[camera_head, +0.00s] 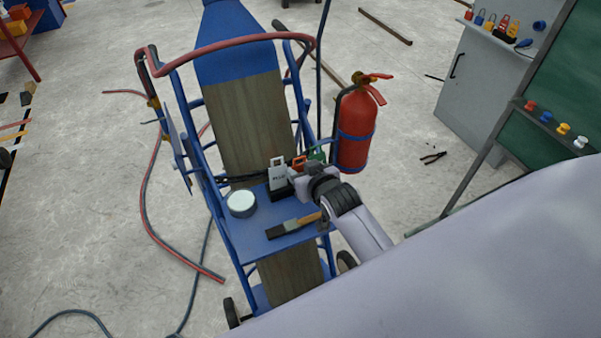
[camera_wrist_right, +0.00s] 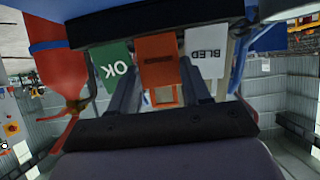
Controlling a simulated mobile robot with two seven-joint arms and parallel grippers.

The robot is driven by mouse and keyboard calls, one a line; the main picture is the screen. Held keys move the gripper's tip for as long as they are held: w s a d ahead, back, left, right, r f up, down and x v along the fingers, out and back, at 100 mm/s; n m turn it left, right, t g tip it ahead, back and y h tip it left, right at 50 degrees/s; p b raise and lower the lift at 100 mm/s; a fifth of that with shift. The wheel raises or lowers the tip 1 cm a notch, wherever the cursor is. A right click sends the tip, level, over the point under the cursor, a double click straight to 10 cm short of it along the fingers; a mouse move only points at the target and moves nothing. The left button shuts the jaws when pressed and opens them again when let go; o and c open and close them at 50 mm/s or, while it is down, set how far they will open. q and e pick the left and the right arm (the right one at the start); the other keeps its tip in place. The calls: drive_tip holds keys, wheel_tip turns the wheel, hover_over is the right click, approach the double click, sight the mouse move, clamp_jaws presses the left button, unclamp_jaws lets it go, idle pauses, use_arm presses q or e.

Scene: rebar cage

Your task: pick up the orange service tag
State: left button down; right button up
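The orange service tag (camera_head: 298,162) stands between a white tag (camera_head: 277,175) and a green tag (camera_head: 317,154) on the blue cart's shelf. In the wrist view the orange tag (camera_wrist_right: 155,62) appears inverted, between the green "OK" tag (camera_wrist_right: 116,66) and the white "BLED" tag (camera_wrist_right: 206,55). My right gripper (camera_head: 300,180) is close in front of the tags. In the wrist view its fingers (camera_wrist_right: 157,80) are apart, one on each side of the orange tag's outline. Contact cannot be told. My left gripper is out of view.
The shelf (camera_head: 262,222) also holds a round grey-white tin (camera_head: 241,203) and a wooden-handled brush or tool (camera_head: 293,225). A red fire extinguisher (camera_head: 355,130) stands right of the tags. A red hose (camera_head: 150,205) hangs left. A green board (camera_head: 560,105) is farther right.

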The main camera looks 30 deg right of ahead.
drive_tip(key=shift+w+r, duration=0.1)
drive_tip(key=shift+w, duration=0.05)
drive_tip(key=shift+w+r, duration=0.1)
drive_tip(key=shift+r, duration=0.4)
wheel_tip(320, 180, up, 18)
drive_tip(key=shift+r+p, duration=0.25)
drive_tip(key=shift+p, duration=0.9)
clamp_jaws()
